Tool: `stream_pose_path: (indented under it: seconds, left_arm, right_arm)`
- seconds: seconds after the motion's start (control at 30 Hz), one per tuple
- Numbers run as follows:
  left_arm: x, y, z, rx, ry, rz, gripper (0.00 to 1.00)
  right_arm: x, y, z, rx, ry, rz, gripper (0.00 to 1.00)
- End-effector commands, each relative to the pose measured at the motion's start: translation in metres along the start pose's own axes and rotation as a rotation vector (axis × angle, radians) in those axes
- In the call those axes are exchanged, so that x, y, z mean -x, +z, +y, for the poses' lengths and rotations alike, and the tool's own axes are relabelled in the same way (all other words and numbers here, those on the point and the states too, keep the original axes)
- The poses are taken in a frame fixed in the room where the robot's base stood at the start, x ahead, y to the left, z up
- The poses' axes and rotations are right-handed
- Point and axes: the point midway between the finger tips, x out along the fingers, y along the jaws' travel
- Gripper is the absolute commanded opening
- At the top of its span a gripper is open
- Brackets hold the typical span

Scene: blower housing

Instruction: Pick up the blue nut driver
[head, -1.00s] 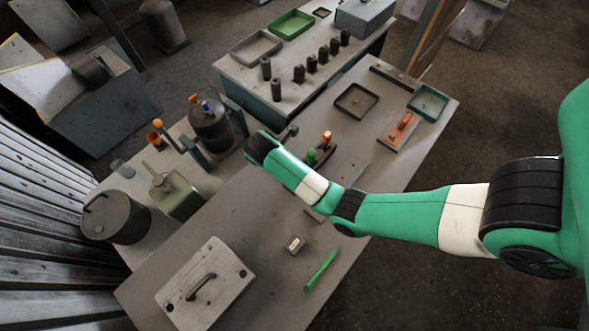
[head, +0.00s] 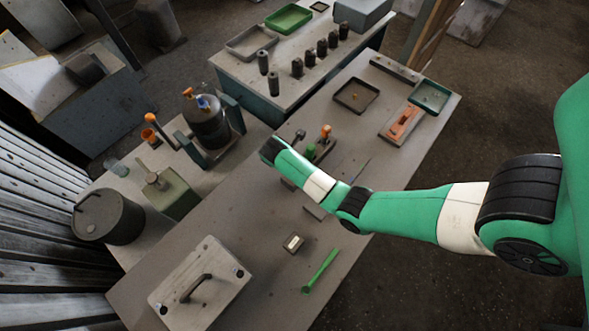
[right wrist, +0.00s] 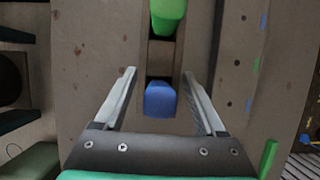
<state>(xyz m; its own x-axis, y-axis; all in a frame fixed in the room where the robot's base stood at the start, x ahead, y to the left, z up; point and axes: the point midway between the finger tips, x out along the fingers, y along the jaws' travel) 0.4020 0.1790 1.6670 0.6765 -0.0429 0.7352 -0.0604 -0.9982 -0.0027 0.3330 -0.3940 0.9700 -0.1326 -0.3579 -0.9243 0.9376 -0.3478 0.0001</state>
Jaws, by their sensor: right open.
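In the right wrist view, the blue nut driver (right wrist: 160,99) shows its blue handle end between the two fingers of my right gripper (right wrist: 159,74). The fingers are open, with a gap on each side of the handle. It seems to sit in a narrow rack, in line with a green handle (right wrist: 167,14). In the head view my right arm hides the blue handle and its own gripper. The green handle (head: 311,152) and an orange handle (head: 325,131) show just beyond the arm. My left gripper is in neither view.
The blower housing (head: 207,127) stands on the side bench at left. A lidded plate with a handle (head: 201,284), a small box (head: 293,243) and a green tool (head: 320,271) lie on the near table. Trays (head: 356,95) sit at the far end.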

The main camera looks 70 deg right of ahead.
Motion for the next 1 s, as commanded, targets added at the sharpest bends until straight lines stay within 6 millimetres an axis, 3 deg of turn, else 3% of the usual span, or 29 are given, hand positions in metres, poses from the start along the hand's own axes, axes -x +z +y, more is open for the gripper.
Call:
stream_pose_path:
  seconds: [0.07, 0.43, 0.83, 1.0]
  left_arm:
    - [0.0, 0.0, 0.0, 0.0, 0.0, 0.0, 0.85]
    - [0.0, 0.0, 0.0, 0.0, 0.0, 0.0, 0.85]
    - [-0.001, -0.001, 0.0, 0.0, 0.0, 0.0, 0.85]
    - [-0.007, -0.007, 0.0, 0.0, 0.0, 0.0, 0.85]
  right_arm:
    - [0.0, 0.0, 0.0, 0.0, 0.0, 0.0, 0.67]
    - [0.001, 0.0, 0.0, 0.0, 0.0, 0.0, 0.01]
    - [0.003, 0.001, 0.0, -0.001, 0.001, -0.001, 0.0]
    - [0.026, 0.011, 0.001, -0.002, 0.003, -0.001, 0.0]
